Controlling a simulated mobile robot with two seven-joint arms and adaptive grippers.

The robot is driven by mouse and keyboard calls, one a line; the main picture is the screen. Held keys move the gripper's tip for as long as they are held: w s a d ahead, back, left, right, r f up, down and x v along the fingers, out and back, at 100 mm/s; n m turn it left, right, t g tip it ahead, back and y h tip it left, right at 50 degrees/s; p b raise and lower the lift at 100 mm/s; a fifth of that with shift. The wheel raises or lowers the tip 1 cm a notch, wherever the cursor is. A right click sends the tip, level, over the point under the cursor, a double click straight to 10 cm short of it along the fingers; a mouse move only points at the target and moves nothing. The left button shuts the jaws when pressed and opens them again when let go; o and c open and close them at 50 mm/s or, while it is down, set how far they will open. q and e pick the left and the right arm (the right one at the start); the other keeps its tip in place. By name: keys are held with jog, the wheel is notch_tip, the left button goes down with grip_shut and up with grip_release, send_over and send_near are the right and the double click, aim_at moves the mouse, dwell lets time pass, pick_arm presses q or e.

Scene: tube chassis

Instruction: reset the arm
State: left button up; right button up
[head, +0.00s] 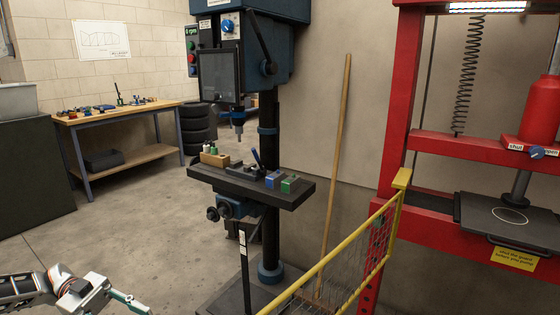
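My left arm comes in at the bottom left corner. Its gripper (128,301) is low over the concrete floor, pointing right, and is partly cut off by the bottom edge. One pale finger shows clearly, so I cannot tell how far it is open. Nothing is seen in it. My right arm and gripper are not in view.
A blue drill press (268,135) stands ahead, small items on its table (245,184). A red press (398,110) with a yellow guard (337,245) stands right. A broom (338,160) leans between them. A workbench (90,118) stands back left. Floor between is clear.

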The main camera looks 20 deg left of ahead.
pick_arm(q)
jog(key=w+d+f+n+t+y+p, duration=0.2)
jog(key=d+f+n+t+y, duration=0.15)
jog(key=d+f+t, duration=0.45)
jog(key=w+d+f+n+t+y+p, duration=0.2)
jog(key=d+f+n+t+y+p, duration=0.25)
jog(key=d, duration=0.65)
jog(key=s+d+f+n+g+y+p, duration=0.1)
jog(key=s+d+f+n+g+y, duration=0.2)
jog(key=s+d+f+n+y, duration=0.3)
notch_tip(320, 180, down, 4)
jog(key=shift+s+f+y, duration=0.1)
jog(key=shift+s+y, duration=0.7)
jog(key=shift+s, duration=0.25)
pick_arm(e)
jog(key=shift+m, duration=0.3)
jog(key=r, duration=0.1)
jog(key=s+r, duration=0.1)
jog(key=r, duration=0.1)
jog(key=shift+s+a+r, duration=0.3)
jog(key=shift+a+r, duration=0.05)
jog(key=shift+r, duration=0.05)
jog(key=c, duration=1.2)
pick_arm(q)
jog(key=shift+w, duration=0.15)
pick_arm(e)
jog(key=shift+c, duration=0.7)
